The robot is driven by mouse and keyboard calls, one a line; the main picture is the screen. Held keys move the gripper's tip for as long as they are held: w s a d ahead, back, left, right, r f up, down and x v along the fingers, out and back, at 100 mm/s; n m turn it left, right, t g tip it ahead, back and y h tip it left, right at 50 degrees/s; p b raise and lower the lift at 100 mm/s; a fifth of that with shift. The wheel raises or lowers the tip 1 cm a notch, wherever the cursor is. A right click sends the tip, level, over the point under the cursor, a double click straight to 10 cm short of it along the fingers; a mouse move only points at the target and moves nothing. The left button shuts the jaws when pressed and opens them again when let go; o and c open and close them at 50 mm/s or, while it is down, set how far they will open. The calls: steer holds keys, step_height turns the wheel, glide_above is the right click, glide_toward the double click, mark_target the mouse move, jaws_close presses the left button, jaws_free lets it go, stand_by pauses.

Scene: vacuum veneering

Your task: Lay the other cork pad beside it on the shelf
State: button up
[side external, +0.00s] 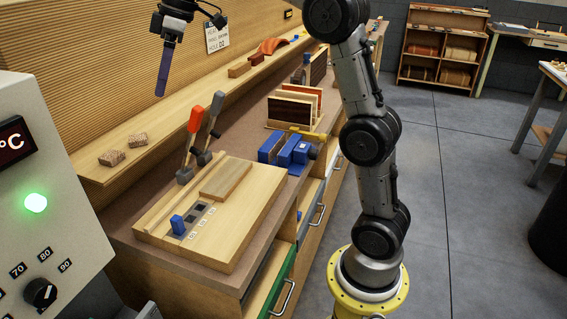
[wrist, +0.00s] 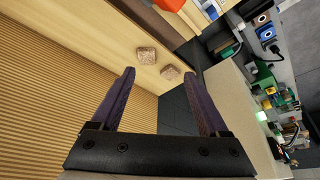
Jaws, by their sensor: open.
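Two speckled brown cork pads lie side by side, apart by a small gap, near the left end of the wooden wall shelf (side external: 190,101). In the side view one pad (side external: 112,157) is nearer the left end and the other pad (side external: 138,139) is just right of it. Both pads also show in the wrist view, one (wrist: 146,55) and the other (wrist: 171,73), beyond the fingertips. My gripper (side external: 160,92) is raised above the shelf, to the right of the pads and clear of them. In the wrist view its dark purple fingers (wrist: 161,73) are spread with nothing between them.
A grey control cabinet (side external: 60,215) with a green lamp stands at the left. Two upright levers, one red-handled (side external: 193,122), rise from the bench in front of the shelf. A board (side external: 215,215) holds a blue block. A brown block (side external: 239,69) lies farther along the shelf.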

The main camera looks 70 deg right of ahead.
steer(key=s+a+f+m+t+h, duration=0.1)
steer(key=s+a+f+m, duration=0.1)
steer(key=s, duration=0.7)
steer(key=s+a+f+m+h, duration=0.1)
steer(key=s+a+f+m, duration=0.15)
steer(key=s, duration=0.65)
steer(key=s+f+m+t, duration=0.1)
steer(key=s+f+m, duration=0.2)
steer(key=s+f, duration=0.7)
steer(key=shift+s+d+h, duration=0.4)
steer(key=shift+s+d, duration=0.05)
steer(key=shift+s, duration=0.55)
